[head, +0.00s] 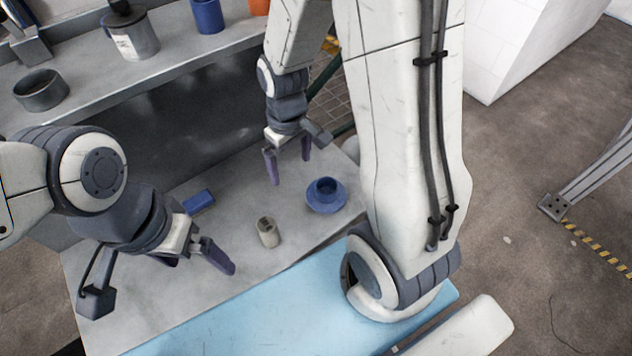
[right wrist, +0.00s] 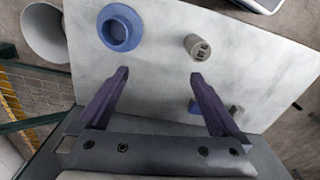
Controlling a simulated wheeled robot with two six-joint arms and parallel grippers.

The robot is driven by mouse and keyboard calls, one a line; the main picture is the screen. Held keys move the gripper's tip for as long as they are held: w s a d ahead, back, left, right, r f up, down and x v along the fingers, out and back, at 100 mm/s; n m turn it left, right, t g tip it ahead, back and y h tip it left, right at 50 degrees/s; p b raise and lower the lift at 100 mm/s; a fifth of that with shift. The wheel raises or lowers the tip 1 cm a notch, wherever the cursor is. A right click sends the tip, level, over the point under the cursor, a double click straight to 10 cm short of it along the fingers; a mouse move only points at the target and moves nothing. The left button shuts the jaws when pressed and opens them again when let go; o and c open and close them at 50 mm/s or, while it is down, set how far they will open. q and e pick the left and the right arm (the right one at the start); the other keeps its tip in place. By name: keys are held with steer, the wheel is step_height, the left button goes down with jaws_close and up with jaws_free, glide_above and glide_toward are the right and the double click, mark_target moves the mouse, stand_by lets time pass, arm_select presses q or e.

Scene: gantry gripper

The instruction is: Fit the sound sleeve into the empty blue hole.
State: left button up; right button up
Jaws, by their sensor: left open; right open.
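A small grey-beige sleeve (head: 267,232) stands on the grey table. It also shows in the right wrist view (right wrist: 195,48), with dark marks on it. To its right is a round blue flanged piece (head: 326,206) with a dark hole in its middle that looks empty; the right wrist view shows it too (right wrist: 136,20). My right gripper (head: 290,168) is open and empty above the table, behind the sleeve and left of the blue piece. My left gripper (head: 197,259) is open and empty, left of the sleeve and apart from it.
A small blue block (head: 199,201) lies on the table behind my left gripper. A shelf at the back holds a grey ring-shaped cup (head: 41,90), a grey pot (head: 132,38) and a blue cup (head: 208,15). A light blue mat (head: 290,310) covers the front. Table around the sleeve is clear.

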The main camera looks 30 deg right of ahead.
steer(key=w+d+f+m+b, duration=0.1)
steer(key=d+f+m, duration=0.1)
steer(key=d+f, duration=0.65)
steer(key=b, duration=0.2)
glide_toward(327, 186)
steer(key=s+a, duration=0.2)
steer(key=shift+d+f+b, duration=0.1)
steer(key=shift+f+b, duration=0.85)
steer(key=shift+f, duration=2.05)
steer(key=c, duration=1.5)
